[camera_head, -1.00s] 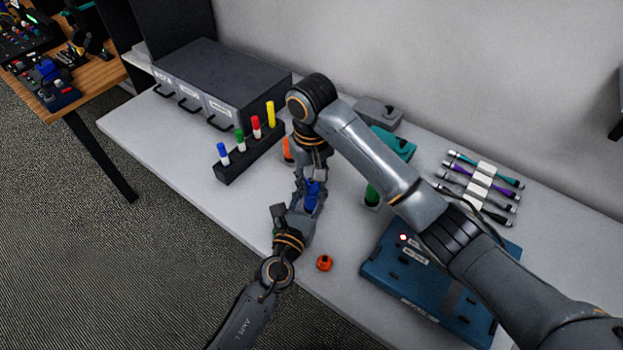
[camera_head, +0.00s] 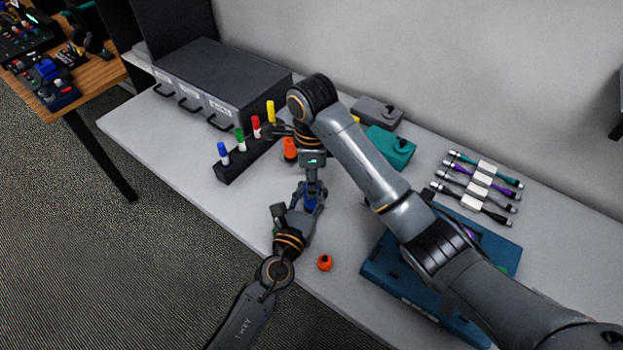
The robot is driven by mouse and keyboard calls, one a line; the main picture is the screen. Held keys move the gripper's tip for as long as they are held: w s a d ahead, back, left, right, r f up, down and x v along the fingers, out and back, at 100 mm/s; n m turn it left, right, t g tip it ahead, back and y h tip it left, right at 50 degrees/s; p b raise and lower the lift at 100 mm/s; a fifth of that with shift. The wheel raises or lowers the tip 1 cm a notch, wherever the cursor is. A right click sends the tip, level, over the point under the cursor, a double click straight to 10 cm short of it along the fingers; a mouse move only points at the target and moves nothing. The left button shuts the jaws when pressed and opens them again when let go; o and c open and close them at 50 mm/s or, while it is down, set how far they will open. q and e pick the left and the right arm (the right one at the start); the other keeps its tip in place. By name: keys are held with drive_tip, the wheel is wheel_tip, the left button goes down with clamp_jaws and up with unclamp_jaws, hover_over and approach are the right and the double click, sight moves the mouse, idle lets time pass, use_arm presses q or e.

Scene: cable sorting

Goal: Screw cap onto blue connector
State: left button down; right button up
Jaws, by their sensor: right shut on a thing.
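The blue connector (camera_head: 311,204) is upright-looking above the front part of the table, between my two grippers and partly hidden by them. My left gripper (camera_head: 303,211) comes from the lower left and is shut around its lower part. My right gripper (camera_head: 313,188) points down from above, right over the connector. It is shut on the cap, which its fingers hide almost wholly. I cannot tell how the cap sits on the connector.
An orange cap (camera_head: 324,263) lies near the front edge. An orange connector (camera_head: 289,149) stands behind the grippers. A marker rack (camera_head: 233,170) and drawer box (camera_head: 240,100) are on the left. A blue case (camera_head: 385,275), teal object (camera_head: 391,146) and bundled cables (camera_head: 481,180) are on the right.

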use_arm(q)
drive_tip(key=shift+f, duration=0.1)
use_arm(e)
drive_tip(key=shift+m, duration=0.4)
drive_tip(key=o, duration=0.8)
drive_tip(key=shift+w+r, duration=0.15)
drive_tip(key=shift+r, duration=0.35)
wheel_tip(320, 180, up, 11)
use_arm(q)
drive_tip(key=c, duration=0.9)
unclamp_jaws()
